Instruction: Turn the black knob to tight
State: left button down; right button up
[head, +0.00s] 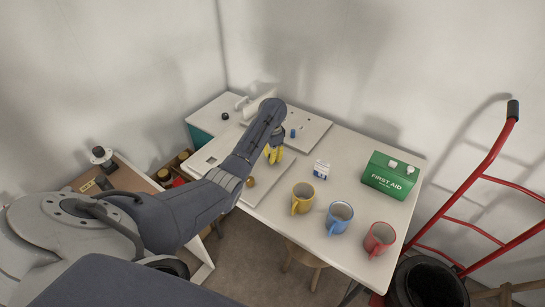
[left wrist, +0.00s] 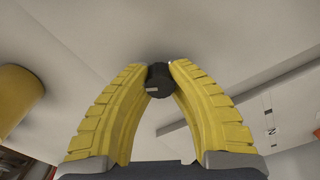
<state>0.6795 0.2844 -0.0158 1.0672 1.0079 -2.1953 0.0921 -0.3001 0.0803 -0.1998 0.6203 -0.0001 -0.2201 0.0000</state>
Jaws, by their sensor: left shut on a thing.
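The black knob (left wrist: 159,82) sits between the tips of my left gripper's yellow fingers in the left wrist view. It is small and dark, with a short pale mark on its face. My left gripper (left wrist: 160,68) is shut on it, one finger on each side. In the head view my left gripper (head: 274,154) is low over the pale panel (head: 210,157) on the table, and its arm hides the knob there. My right gripper is not in view.
A yellow cylinder (left wrist: 18,97) stands left in the wrist view; small dark print (left wrist: 270,131) lies right. On the table (head: 345,155) are a blue knob (head: 293,133), a brass knob (head: 250,182), yellow (head: 303,197), blue (head: 340,217) and red (head: 379,239) mugs, and a green first aid box (head: 390,175).

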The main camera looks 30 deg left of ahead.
pick_arm(q)
jog(key=m, duration=0.6)
jog(key=shift+w+a+r, duration=0.1)
jog(key=shift+r, duration=0.05)
jog(key=m, duration=0.5)
jog(key=shift+m, duration=0.4)
dwell(0.6)
jog(key=c, duration=1.1)
grip_release()
jog(key=shift+o, duration=0.2)
notch_tip(320, 180, up, 12)
